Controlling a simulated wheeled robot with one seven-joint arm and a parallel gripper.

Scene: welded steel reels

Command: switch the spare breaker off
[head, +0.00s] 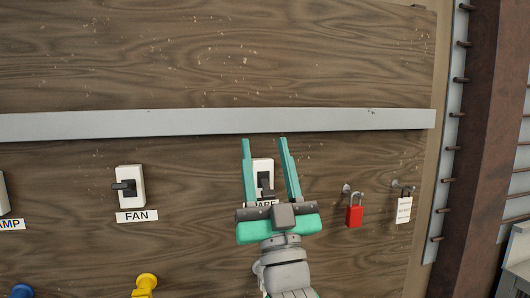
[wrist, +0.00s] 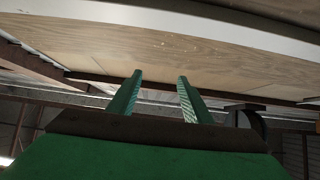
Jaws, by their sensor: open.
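The spare breaker (head: 263,166) is a white switch box with a dark lever on the wooden board in the head view. Its label is partly hidden behind my gripper, with only some letters showing. My gripper (head: 264,141) is open and empty, with its two green fingers pointing up on either side of the breaker in the picture. I cannot tell whether a finger touches the box. The lever shows between the fingers, low on the box. In the wrist view the two fingers (wrist: 158,78) stand apart below the wooden board, and the spare breaker cannot be made out.
The FAN breaker (head: 131,186) is to the left, and a LAMP label (head: 11,224) is cut off at the edge. A red padlock (head: 354,211) and a white tag (head: 403,210) hang at right. A grey rail (head: 200,123) crosses above. A yellow knob (head: 146,284) is below.

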